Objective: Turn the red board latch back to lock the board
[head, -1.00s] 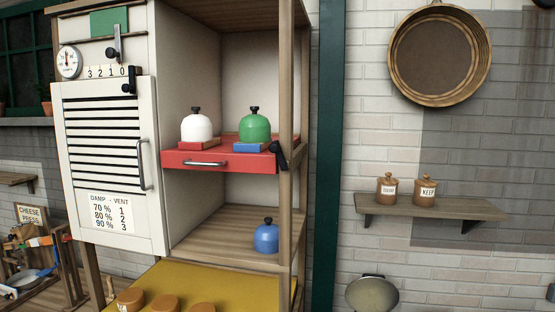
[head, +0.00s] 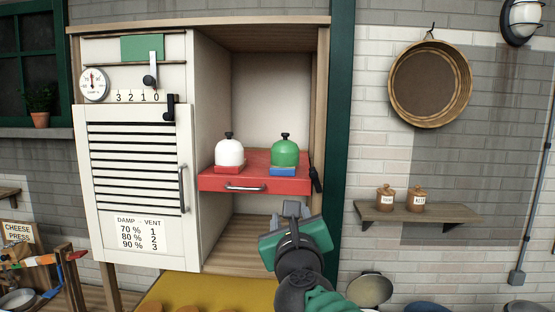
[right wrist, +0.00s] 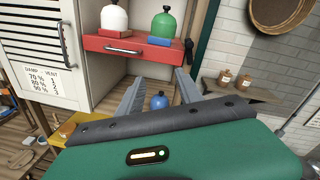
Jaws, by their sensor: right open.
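The red board (head: 285,185) is a shelf in the cabinet with a silver handle on its front edge. A white bell (head: 229,152) on a red base and a green bell (head: 285,151) on a blue base stand on it. The board's latch looks black (head: 315,180) and sits at its right end by the post; it also shows in the right wrist view (right wrist: 189,49). My right gripper (head: 291,209) is open and empty, below and in front of the board, left of and lower than the latch. Its fingers (right wrist: 159,78) point into the cabinet. My left gripper is not in view.
A blue bell (right wrist: 159,101) stands on the lower shelf, hidden behind my gripper in the head view. The louvred door (head: 134,180) is at the left. A wall shelf (head: 418,212) with two brown jars is at the right.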

